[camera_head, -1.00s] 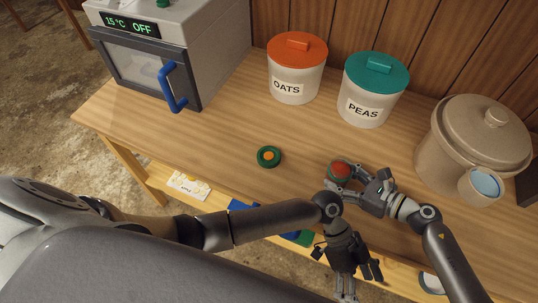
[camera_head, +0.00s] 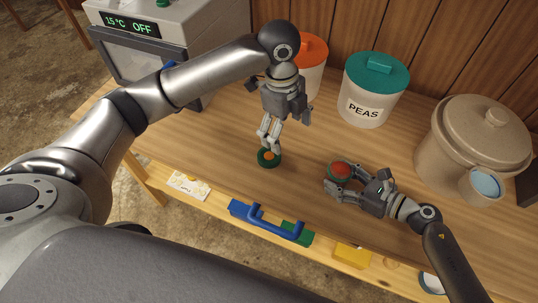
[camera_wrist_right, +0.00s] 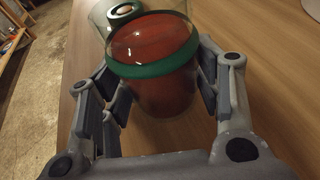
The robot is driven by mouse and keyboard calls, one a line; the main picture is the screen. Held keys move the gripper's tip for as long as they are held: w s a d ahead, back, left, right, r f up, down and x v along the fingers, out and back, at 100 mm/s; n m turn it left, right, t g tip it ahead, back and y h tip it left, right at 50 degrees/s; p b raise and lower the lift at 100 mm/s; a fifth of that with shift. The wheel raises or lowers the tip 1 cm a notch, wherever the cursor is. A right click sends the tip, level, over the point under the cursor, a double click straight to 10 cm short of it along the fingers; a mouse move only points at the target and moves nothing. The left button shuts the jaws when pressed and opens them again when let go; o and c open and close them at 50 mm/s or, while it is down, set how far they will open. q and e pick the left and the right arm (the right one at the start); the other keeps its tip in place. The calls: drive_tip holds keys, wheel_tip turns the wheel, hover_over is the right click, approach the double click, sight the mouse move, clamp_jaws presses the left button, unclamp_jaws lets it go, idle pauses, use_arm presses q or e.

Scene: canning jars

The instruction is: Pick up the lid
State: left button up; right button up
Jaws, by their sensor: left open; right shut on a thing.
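The lid (camera_head: 268,158), a small green disc with an orange centre, lies flat on the wooden table. My right gripper (camera_head: 340,180) is shut on the open glass jar (camera_head: 340,170) of red contents. In the right wrist view the jar (camera_wrist_right: 155,85) stands between the fingers, with a green band.
The orange-lidded canister (camera_head: 313,50) stands behind my left gripper, partly hidden. The PEAS canister (camera_head: 370,95), the large beige pot (camera_head: 470,150) and a small cup (camera_head: 480,187) stand right. The oven (camera_head: 150,45) is back left.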

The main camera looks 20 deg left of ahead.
use_arm(q)
drive_tip(key=w+a+f+n+y, duration=0.1)
drive_tip(key=w+a+f+n, duration=0.1)
drive_tip(key=a+f+n, duration=0.15)
hover_over(272, 156)
drive_tip(key=f, duration=0.5)
drive_tip(key=shift+a+f, duration=0.2)
drive_tip(key=shift+f, duration=0.05)
drive_tip(key=shift+d+f, duration=0.1)
drive_tip(key=shift+f, duration=2.8)
drive_tip(key=c, duration=0.9)
